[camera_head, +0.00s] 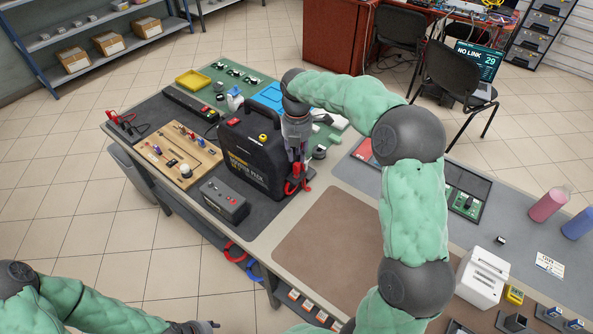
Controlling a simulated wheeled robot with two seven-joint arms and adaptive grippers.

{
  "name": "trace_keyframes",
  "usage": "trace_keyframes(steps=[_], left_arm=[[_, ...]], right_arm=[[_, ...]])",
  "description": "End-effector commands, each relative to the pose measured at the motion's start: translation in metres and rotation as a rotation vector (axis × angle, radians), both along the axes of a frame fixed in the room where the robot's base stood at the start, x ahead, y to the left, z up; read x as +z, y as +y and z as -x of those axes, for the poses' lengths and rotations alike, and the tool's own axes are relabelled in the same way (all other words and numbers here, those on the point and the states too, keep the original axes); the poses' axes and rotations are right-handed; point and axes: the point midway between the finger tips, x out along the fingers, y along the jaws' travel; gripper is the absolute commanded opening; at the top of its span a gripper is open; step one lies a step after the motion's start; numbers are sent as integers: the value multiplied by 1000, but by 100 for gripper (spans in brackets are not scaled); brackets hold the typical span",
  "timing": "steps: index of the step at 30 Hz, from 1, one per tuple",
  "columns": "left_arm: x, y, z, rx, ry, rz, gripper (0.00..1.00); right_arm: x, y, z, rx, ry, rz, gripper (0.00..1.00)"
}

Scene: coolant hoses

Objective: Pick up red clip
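A red clip (297,184) is at the right side of the black power pack (256,152), near the table's edge of the dark mat. My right gripper (297,160) points down from above, with its fingertips at the top of this red clip. The fingers overlap the clip in this view, so I cannot tell whether they are shut on it. Another red clip (113,115) with black cable lies at the far left corner of the table. My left gripper (200,327) is low at the bottom edge, away from the table top and partly cut off; its finger opening is unclear.
A yellow tray (193,80) is behind. Red and blue hose rings (235,250) hang below the front edge. The brown mat (325,247) is clear.

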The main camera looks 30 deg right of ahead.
Motion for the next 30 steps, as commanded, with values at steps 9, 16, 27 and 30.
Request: trace_keyframes(steps=[9, 16, 27, 30], left_arm=[[-16, 0, 0, 0, 0, 0, 40], [-24, 0, 0, 0, 0, 0, 40], [-23, 0, 0, 0, 0, 0, 40], [-23, 0, 0, 0, 0, 0, 40]], right_arm=[[-31, 3, 3, 0, 1, -1, 26], [-54, 3, 3, -3, -1, 0, 26], [-53, 3, 3, -3, -2, 0, 0], [-53, 3, 3, -3, -2, 0, 0]])
